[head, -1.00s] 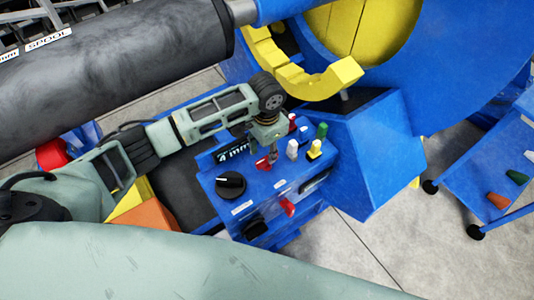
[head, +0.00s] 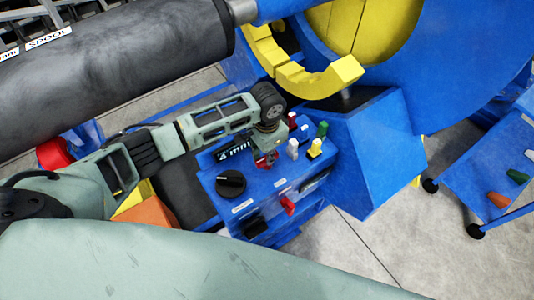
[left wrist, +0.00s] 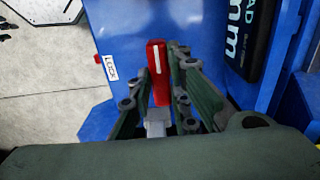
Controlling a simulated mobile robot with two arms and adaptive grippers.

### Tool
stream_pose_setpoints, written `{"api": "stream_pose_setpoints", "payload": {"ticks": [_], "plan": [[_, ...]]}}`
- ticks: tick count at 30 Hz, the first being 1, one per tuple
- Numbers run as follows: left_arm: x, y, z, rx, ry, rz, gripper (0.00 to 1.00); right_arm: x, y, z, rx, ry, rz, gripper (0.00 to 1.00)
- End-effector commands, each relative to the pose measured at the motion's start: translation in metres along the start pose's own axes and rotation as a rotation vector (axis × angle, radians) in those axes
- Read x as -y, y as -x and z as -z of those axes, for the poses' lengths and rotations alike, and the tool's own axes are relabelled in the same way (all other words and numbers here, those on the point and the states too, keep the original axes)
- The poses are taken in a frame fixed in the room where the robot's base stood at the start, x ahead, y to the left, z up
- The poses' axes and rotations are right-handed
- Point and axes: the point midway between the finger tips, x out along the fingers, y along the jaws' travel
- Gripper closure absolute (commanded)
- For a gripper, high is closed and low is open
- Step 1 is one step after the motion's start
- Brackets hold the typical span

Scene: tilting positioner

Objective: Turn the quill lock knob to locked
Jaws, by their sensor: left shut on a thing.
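The quill lock knob is a red bar-shaped knob (left wrist: 157,68) with a white line, on a blue panel in the left wrist view. Its line runs nearly up and down in that picture. A white LOCK label (left wrist: 111,68) is on the panel to its left. My left gripper (left wrist: 164,62) is shut on the knob, with one green finger along each side. In the head view, my left gripper (head: 266,158) points down at the control box (head: 262,192) and mostly hides the red knob. My right gripper is not in view.
A black display (head: 234,149) stands behind. A dark roller (head: 115,75) lies at the upper left.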

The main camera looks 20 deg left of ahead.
Motion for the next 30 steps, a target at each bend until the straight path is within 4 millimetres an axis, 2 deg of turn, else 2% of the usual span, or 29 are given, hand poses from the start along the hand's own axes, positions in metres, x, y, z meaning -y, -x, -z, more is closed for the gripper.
{"api": "stream_pose_setpoints", "payload": {"ticks": [14,20,30], "plan": [[0.0,0.002,0.0,0.001,-0.067,0.0,1.0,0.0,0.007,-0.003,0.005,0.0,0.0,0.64],[0.0,0.003,0.0,0.001,-0.2,-0.001,1.0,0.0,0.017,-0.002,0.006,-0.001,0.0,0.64],[0.0,0.002,0.0,0.001,-0.516,-0.002,1.0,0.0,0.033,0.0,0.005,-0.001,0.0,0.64]]}}
